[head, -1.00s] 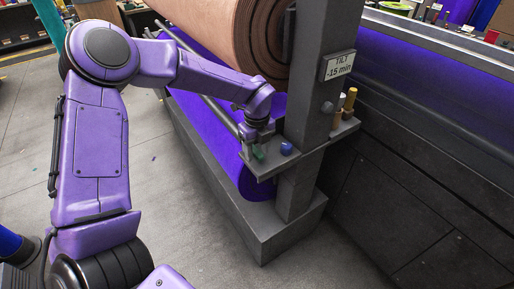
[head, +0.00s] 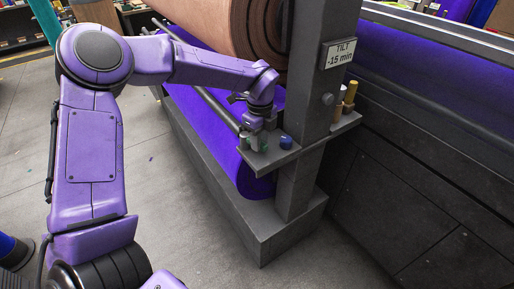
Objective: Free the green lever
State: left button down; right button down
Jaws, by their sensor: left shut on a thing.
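The green lever (head: 262,144) is a small green piece on a grey bracket (head: 270,162) fixed to the dark post. My left gripper (head: 252,142) points down at the bracket and is shut on the green lever. The gripper's fingers and wrist hide much of the lever, so its full shape and angle cannot be told. A blue knob (head: 286,142) stands on the same bracket, just right of the gripper and apart from it. My right gripper is not in view.
A large brown felt roll (head: 222,28) hangs above, close to my left forearm. A purple roll (head: 200,118) lies below, beside a grey bar. The post (head: 303,165) carries a "TILT -15 min" sign (head: 339,53). Wooden pegs (head: 350,95) stand behind it. Floor at left is open.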

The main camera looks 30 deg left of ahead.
pick_arm(q)
jog(key=w+n+b, duration=0.1)
jog(key=n+b, duration=0.1)
jog(key=b, duration=0.1)
jog(key=w+n+b, duration=0.1)
jog(key=n+b, duration=0.2)
jog(key=shift+w+a+f, duration=0.15)
jog(key=shift+w+f, duration=0.05)
jog(key=shift+f, duration=0.2)
jog(key=shift+w+a+r+n+b, duration=0.2)
jog(key=shift+w+n+b, duration=0.25)
jog(key=shift+n+b, duration=0.65)
jog(key=c, duration=0.9)
grip_release()
jog(key=shift+a, duration=0.1)
notch_tip(320, 180, up, 11)
jog(key=shift+w+f, duration=0.1)
jog(key=shift+f, duration=0.1)
